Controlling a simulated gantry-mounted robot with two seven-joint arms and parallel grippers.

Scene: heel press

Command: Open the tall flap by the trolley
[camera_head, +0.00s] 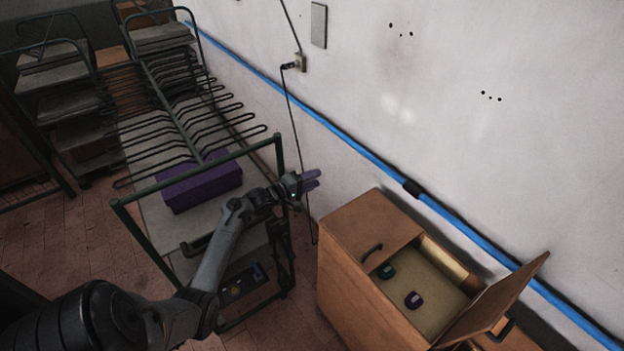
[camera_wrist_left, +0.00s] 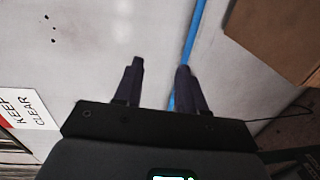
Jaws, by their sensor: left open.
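A wooden cabinet (camera_head: 345,265) stands by the wall, right of the green-framed trolley (camera_head: 140,222). Another flap (camera_head: 500,303) stands raised at the right, beside an open compartment (camera_head: 425,285) holding two small items, one teal and one purple. My left gripper (camera_head: 311,180) is open and empty, above the gap between trolley and cabinet, apart from the handle. In the left wrist view its fingers (camera_wrist_left: 159,66) are spread before the wall. My right gripper is not in view.
The trolley carries a purple box (camera_head: 200,186) and dark rods. A cable (camera_head: 295,130) hangs from a wall socket (camera_head: 299,62). A blue stripe (camera_head: 330,118) runs along the wall. A KEEP CLEAR sign (camera_wrist_left: 24,110) shows in the left wrist view. Shelving (camera_head: 60,100) stands at the back left.

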